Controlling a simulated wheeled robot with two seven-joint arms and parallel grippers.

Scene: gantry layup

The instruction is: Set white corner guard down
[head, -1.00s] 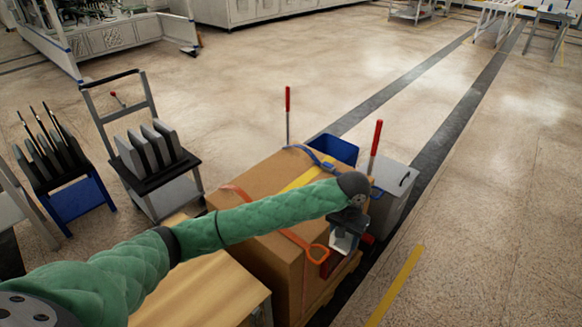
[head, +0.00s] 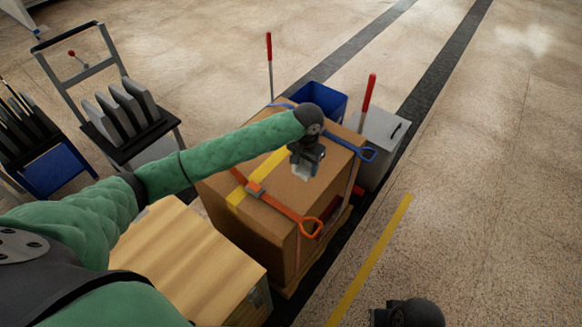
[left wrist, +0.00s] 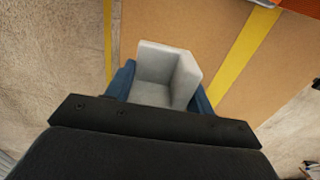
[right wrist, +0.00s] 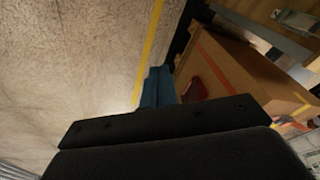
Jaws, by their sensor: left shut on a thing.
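The white corner guard (left wrist: 185,78) is an L-shaped piece. It is held between the blue fingers of my left gripper (left wrist: 163,92), which is shut on it. In the head view the guard (head: 303,172) shows just below my left gripper (head: 306,160), over the top of the large cardboard box (head: 285,222). I cannot tell whether the guard touches the box top. My right gripper (right wrist: 158,88) shows its blue fingers close together with nothing between them, off to the side of the box.
An orange strap (head: 284,210) and a yellow band (head: 237,199) cross the box. A blue bin (head: 322,100), a grey bin (head: 381,140) and red-topped posts stand behind. A wooden crate (head: 190,250) is in front.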

